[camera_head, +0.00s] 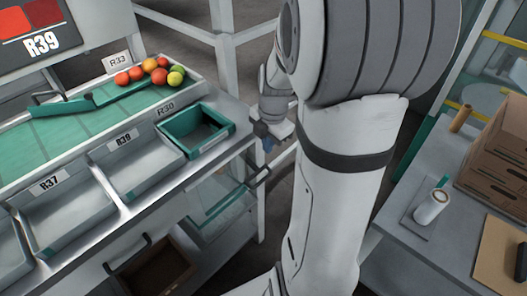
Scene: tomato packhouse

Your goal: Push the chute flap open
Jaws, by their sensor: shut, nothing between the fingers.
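My gripper (268,144) is small and partly hidden in shadow at the end of my arm, just right of the bench's right end. It is shut, with nothing seen in it. How far the panel is open is unclear.
A green belt (60,149) carries a green bar (62,108) and several tomatoes (150,66). Grey trays and a green tray (216,144) line the bench front. A brown-lined drawer (165,275) is below. Cardboard boxes (502,150) and a white roll (431,207) stand on the right table.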

